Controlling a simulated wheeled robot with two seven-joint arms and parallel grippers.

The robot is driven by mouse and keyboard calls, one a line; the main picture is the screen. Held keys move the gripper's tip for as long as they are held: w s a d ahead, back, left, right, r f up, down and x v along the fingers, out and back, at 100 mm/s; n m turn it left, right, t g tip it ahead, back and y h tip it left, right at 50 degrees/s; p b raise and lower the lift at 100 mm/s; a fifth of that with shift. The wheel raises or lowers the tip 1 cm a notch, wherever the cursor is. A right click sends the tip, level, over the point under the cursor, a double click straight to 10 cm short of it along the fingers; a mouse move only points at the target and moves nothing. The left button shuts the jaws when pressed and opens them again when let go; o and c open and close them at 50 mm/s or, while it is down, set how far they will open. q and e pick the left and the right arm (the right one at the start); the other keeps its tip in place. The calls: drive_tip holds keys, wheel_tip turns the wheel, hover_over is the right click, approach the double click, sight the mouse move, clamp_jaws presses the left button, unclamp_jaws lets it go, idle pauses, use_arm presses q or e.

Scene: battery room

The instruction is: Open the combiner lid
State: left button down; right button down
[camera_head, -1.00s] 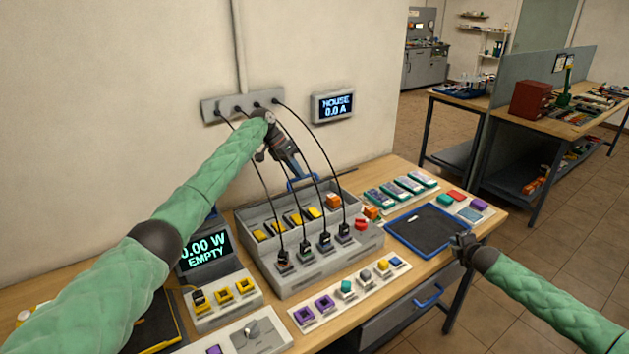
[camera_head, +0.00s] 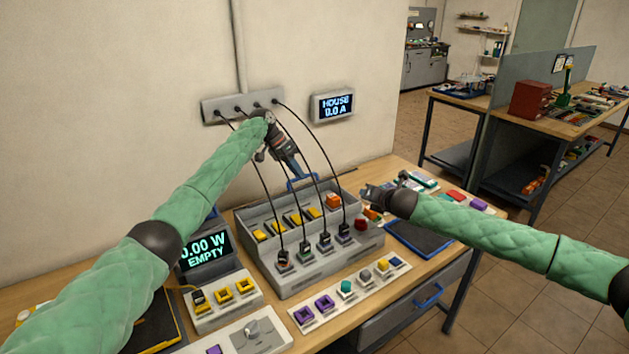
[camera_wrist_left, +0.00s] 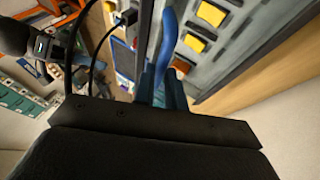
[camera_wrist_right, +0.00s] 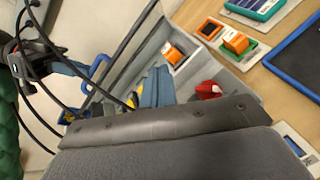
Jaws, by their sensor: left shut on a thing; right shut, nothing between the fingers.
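The combiner is the grey box (camera_head: 322,267) on the bench, with its inside and several yellow switches (camera_head: 295,217) showing. A grey panel, seemingly the lid, stands raised at its back, with a blue handle (camera_head: 303,183) on top. My left gripper (camera_head: 292,172) is shut on this handle, which also shows between its fingers in the left wrist view (camera_wrist_left: 168,42). My right gripper (camera_head: 368,190) is shut and empty above the box's right end. The right wrist view shows its fingers near a red knob (camera_wrist_right: 208,90) and an orange block (camera_wrist_right: 173,53).
Black cables run from the wall strip (camera_head: 243,105) down to plugs on the box's front, close to my left gripper. A blue-rimmed tray (camera_head: 420,250) lies right of the box. A power display (camera_head: 203,250) and a row of coloured blocks (camera_head: 349,293) stand nearby.

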drive_tip(key=s+a+r+n+g+y, duration=0.1)
drive_tip(key=s+a+r+n, duration=0.2)
drive_tip(key=a+r+n, duration=0.55)
approach(307, 175)
drive_tip(key=f+x, duration=0.1)
drive_tip(key=x, duration=0.5)
drive_tip(key=shift+s+d+f, duration=0.15)
drive_tip(key=shift+s+d, duration=0.1)
drive_tip(key=shift+m, duration=0.25)
drive_tip(key=shift+w+a+r+g, duration=0.3)
drive_tip(key=shift+a+r+g, duration=0.05)
drive_tip(key=shift+g, duration=0.05)
drive_tip(key=shift+w+a+r+g, duration=0.15)
drive_tip(key=shift+w+r+g, duration=0.15)
drive_tip(key=shift+w+r, duration=0.1)
drive_tip(key=shift+f, duration=0.1)
